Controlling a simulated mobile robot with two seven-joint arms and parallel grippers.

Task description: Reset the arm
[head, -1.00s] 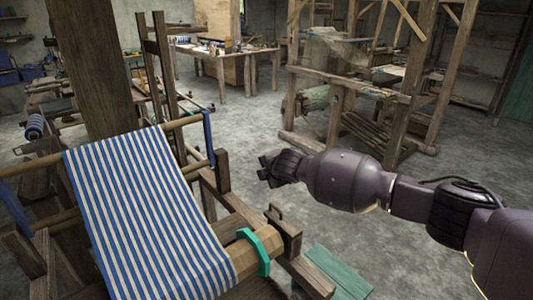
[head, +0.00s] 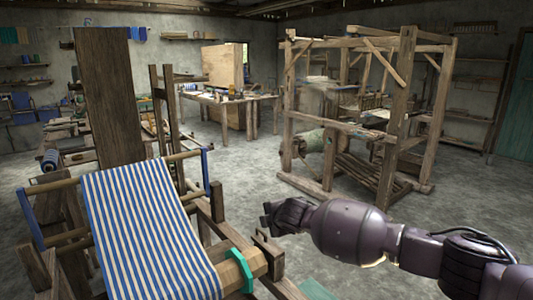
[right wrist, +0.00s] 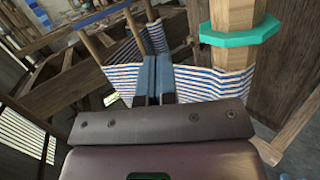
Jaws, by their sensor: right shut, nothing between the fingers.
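My right gripper (head: 268,217) is at the end of my right arm, which reaches in from the right in the head view. It is in the air just right of the near loom's side frame. In the right wrist view the two fingers (right wrist: 154,80) lie side by side, shut and empty. The near loom carries a blue and white striped cloth (head: 148,225), which also shows behind the fingers in the right wrist view (right wrist: 215,84). A teal ring (head: 240,270) sits around the loom's wooden front beam (head: 262,262). My left gripper is not in view.
A large wooden loom frame (head: 398,130) stands on the floor at the back right. A table (head: 215,98) with small items is at the back. The grey floor (head: 350,275) around my right arm is mostly clear.

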